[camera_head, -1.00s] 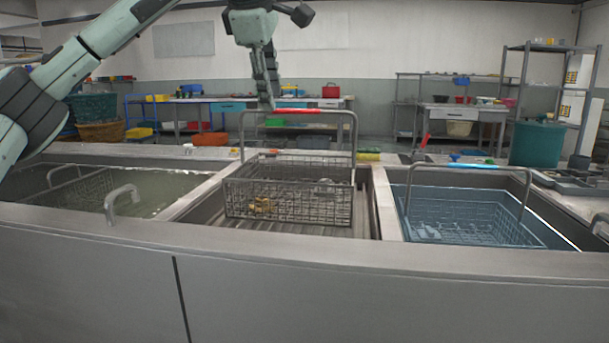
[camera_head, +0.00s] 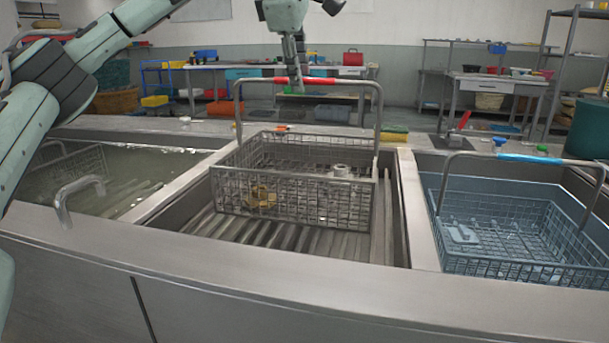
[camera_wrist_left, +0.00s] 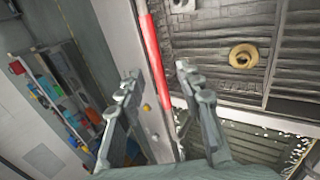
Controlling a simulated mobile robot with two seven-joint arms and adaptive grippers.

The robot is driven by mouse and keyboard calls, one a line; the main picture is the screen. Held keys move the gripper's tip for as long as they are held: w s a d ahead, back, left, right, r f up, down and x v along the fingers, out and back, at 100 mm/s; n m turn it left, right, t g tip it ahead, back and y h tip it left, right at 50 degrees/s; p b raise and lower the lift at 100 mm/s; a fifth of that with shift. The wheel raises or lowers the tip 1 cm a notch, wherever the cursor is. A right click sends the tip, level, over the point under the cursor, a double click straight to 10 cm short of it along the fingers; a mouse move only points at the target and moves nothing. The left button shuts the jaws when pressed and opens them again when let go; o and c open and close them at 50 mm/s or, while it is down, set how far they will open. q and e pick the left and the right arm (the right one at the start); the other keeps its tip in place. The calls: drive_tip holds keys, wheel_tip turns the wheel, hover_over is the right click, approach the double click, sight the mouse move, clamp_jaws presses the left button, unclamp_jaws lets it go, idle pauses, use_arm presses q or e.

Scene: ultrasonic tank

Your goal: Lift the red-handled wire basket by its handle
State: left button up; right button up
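The wire basket (camera_head: 293,190) stands upright in the middle bay, over its slatted floor. Its tall metal handle has a red grip (camera_head: 300,81), which also shows in the left wrist view (camera_wrist_left: 154,60). The basket holds a brass-coloured part (camera_head: 262,196) and a pale grey part (camera_head: 340,171). My left gripper (camera_head: 292,88) is at the red grip, pointing down from above. In the left wrist view its two fingers (camera_wrist_left: 162,85) are spread with the grip between them, and a gap shows on both sides. My right gripper is not in view.
A blue-handled basket (camera_head: 520,228) sits in the right bay. The left tank (camera_head: 120,178) holds cloudy liquid and another wire basket. A metal hook-shaped rail (camera_head: 72,192) rises from the front rim. Workbenches stand behind.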

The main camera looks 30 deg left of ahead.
use_arm(q)
drive_tip(key=shift+x, duration=1.5)
clamp_jaws()
drive_tip(key=shift+r, duration=0.25)
